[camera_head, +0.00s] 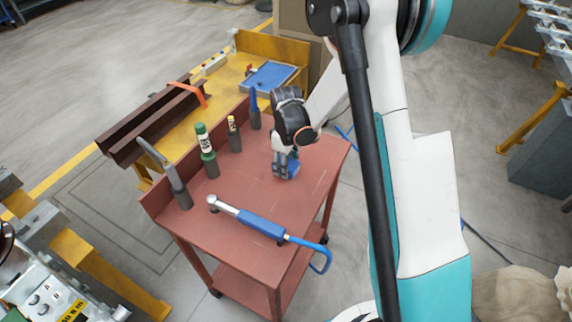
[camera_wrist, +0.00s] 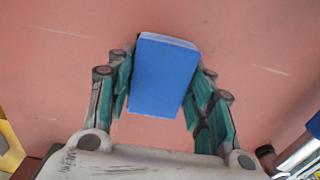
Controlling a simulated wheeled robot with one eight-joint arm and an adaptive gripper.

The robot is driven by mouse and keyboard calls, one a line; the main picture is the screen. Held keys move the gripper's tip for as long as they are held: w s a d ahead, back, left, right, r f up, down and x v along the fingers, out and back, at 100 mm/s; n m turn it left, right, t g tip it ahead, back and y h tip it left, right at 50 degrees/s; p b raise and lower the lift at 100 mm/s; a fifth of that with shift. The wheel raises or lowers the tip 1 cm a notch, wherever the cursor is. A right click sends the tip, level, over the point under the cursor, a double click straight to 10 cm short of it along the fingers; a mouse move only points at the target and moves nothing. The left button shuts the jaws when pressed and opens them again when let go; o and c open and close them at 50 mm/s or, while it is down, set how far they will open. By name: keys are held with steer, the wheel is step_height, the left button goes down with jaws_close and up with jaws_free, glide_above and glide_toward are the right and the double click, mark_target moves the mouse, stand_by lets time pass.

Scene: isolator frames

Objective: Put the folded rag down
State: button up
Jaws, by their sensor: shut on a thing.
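The folded rag (camera_wrist: 164,75) is a blue rectangular block with a paler far edge. In the wrist view it sits between the two green-padded fingers of my gripper (camera_wrist: 160,95). My gripper is shut on it. In the head view my gripper (camera_head: 286,165) points down at the red cart top (camera_head: 240,190), with a bit of the blue rag (camera_head: 293,170) showing at the fingertips. The rag is at or just above the cart's surface; I cannot tell whether it touches.
A tool with a blue handle (camera_head: 262,226) and blue hose lies along the cart's near edge. Several upright holders stand along the left edge, one with a green bottle (camera_head: 204,140). A yellow bench (camera_head: 225,75) with a blue tray stands behind. The cart's middle is clear.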

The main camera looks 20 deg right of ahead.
steer(key=o, duration=0.6)
steer(key=shift+f, duration=0.2)
steer(key=o, duration=0.4)
steer(key=shift+o, duration=0.2)
steer(key=shift+r, duration=0.1)
step_height(320, 180, up, 12)
steer(key=r+p, duration=0.1)
steer(key=p, duration=0.3)
steer(key=s+r+m+t, duration=0.3)
steer(key=s+r+m, duration=0.1)
steer(key=s+r, duration=0.85)
steer(key=s+r+m+t, duration=0.4)
steer(key=s+r+m, duration=0.1)
steer(key=s, duration=0.6)
steer(key=shift+s+r, duration=0.2)
steer(key=shift+s, duration=0.2)
